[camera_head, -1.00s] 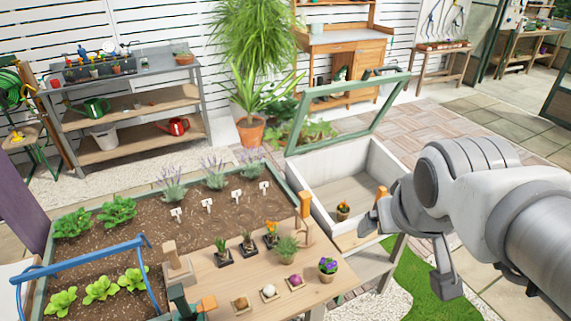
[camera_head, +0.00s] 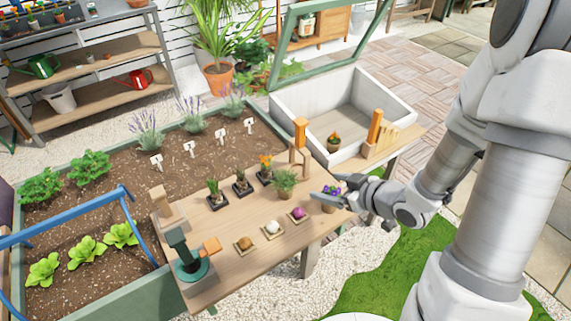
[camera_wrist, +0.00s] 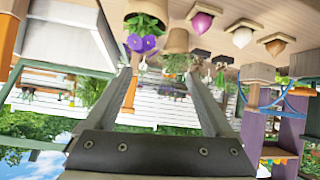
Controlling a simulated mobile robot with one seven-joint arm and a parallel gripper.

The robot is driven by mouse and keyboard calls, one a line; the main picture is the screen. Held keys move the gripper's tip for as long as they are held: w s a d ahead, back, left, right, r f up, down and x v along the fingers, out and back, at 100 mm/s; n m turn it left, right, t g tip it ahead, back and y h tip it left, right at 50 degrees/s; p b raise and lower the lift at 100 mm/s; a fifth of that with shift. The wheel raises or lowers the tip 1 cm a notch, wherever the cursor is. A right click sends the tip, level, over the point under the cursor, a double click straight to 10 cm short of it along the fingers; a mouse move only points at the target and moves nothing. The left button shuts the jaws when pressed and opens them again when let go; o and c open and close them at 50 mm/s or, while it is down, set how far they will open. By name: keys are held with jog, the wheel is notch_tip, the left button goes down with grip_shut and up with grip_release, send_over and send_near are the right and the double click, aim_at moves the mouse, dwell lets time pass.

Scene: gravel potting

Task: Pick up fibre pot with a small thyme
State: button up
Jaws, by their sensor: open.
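The fibre pot with a small thyme (camera_head: 285,182) stands upright on the wooden potting table (camera_head: 225,272), a bushy green plant in a brown pot. In the wrist view, which is upside down, its pot (camera_wrist: 177,41) shows beyond the fingertips, slightly right of centre. My gripper (camera_head: 322,194) is at the table's right end, to the right of the thyme and apart from it. Its fingers (camera_wrist: 160,80) are open with nothing between them. A pot with purple flowers (camera_wrist: 147,12) stands close by the thyme and is partly hidden by my gripper in the head view.
Three bulbs on small squares, including a purple one (camera_head: 297,214), lie in front of the thyme. Several small potted plants (camera_head: 240,183) stand behind left. An orange-topped wooden post (camera_head: 300,133) rises behind the thyme. A white cold frame (camera_head: 285,103) stands beyond.

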aim_at(289, 185)
jog(key=shift+y, duration=0.8)
jog(key=b+x, duration=0.1)
jog(key=x, duration=0.3)
jog(key=s+a+b+x, duration=0.1)
jog(key=b+x, duration=0.1)
jog(key=x, duration=0.2)
jog(key=s+b+x, duration=0.1)
jog(key=b+x, duration=0.1)
jog(key=x, duration=0.3)
jog(key=shift+a+f, duration=0.25)
jog(key=shift+f, duration=0.2)
jog(key=shift+b+x, duration=0.95)
jog(key=shift+x, duration=1.75)
jog(key=shift+d, duration=0.1)
jog(key=c, duration=1.2)
